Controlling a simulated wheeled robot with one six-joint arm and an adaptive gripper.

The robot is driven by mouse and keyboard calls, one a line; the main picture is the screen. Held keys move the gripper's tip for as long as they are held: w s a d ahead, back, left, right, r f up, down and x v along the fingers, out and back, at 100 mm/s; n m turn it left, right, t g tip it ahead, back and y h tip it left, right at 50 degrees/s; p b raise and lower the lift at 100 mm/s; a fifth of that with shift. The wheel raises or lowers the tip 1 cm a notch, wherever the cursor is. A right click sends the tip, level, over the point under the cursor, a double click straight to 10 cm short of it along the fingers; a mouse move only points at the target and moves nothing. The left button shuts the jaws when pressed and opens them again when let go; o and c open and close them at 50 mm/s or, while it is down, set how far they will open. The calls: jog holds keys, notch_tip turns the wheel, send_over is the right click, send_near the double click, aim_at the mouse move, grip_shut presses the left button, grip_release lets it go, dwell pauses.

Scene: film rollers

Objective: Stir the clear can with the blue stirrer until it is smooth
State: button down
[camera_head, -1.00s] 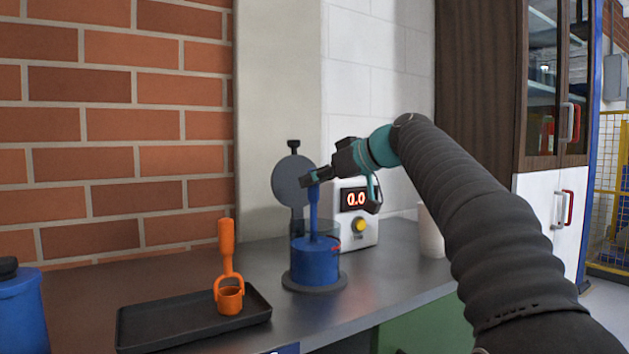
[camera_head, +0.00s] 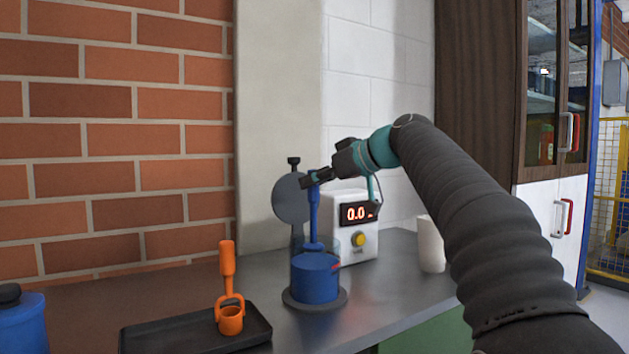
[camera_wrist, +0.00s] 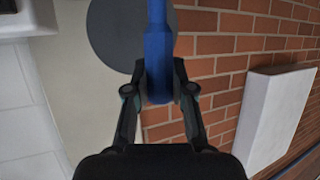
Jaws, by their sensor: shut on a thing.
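The clear can (camera_head: 298,262) stands on a dark round base on the bench and holds blue contents (camera_head: 315,279). The blue stirrer (camera_head: 314,218) is upright, with its lower end in the can, near the top of the blue contents. My gripper (camera_head: 314,178) is shut on the stirrer's upper end, above the can. In the wrist view, the blue handle (camera_wrist: 158,60) sits between the two fingers. I cannot tell whether the contents are smooth.
A black tray (camera_head: 165,340) holds an orange ladle-like cup (camera_head: 228,290) to the left. A grey disc on a stand (camera_head: 290,198) is behind the can. A white box with a red display (camera_head: 352,240) and a white cup (camera_head: 430,245) stand to the right. A blue container (camera_head: 22,322) is at far left.

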notch_tip(320, 180, up, 3)
jog(key=p, duration=0.2)
jog(key=shift+r+p, duration=0.1)
jog(key=shift+p, duration=0.3)
jog(key=shift+r+p, duration=0.3)
jog(key=shift+r, duration=1.9)
